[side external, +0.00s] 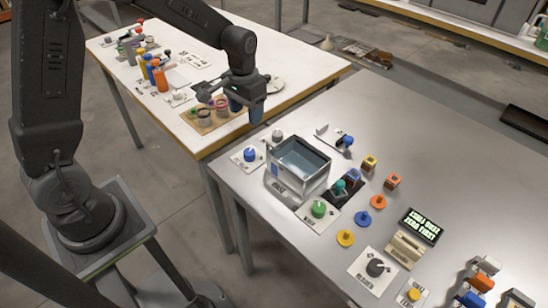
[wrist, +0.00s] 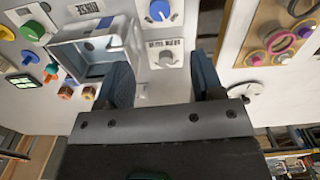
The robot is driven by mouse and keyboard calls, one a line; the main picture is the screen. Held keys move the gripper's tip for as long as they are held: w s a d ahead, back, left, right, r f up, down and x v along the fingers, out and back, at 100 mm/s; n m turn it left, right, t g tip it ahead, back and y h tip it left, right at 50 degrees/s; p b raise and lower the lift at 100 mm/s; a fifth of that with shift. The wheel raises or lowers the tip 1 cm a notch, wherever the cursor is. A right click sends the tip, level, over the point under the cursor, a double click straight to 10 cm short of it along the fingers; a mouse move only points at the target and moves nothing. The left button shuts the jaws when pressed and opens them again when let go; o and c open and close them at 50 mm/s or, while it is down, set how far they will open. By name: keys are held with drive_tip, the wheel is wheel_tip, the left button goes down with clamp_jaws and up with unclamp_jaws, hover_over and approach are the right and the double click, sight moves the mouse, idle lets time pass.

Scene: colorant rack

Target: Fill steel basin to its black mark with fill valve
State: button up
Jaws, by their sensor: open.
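The steel basin (side external: 273,184) stands on the grey metal table, with a bluish surface inside; I cannot tell a liquid level. It also shows at upper left in the wrist view (wrist: 62,54). I cannot make out its black mark clearly. A grey knob (side external: 277,136) on a white labelled plate sits behind the basin, and a blue knob (side external: 250,155) sits to its left. In the wrist view the grey knob (wrist: 167,58) lies just beyond the fingertips. The labels are too small to tell which knob is the fill valve. My gripper (side external: 247,106) is open, empty and raised above the tables.
A green knob (side external: 319,208) and a dark grey knob (side external: 375,268) are on plates nearer the front. Several coloured pegs and blocks stand right of the basin, beside a small display (side external: 420,226). A white table (side external: 300,68) at the back holds bottles and jars.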

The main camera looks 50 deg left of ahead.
sight(249, 152)
wheel_tip(249, 152, down, 14)
drive_tip(key=m, duration=0.7)
drive_tip(key=shift+f, duration=0.1)
drive_tip(key=shift+c, duration=0.2)
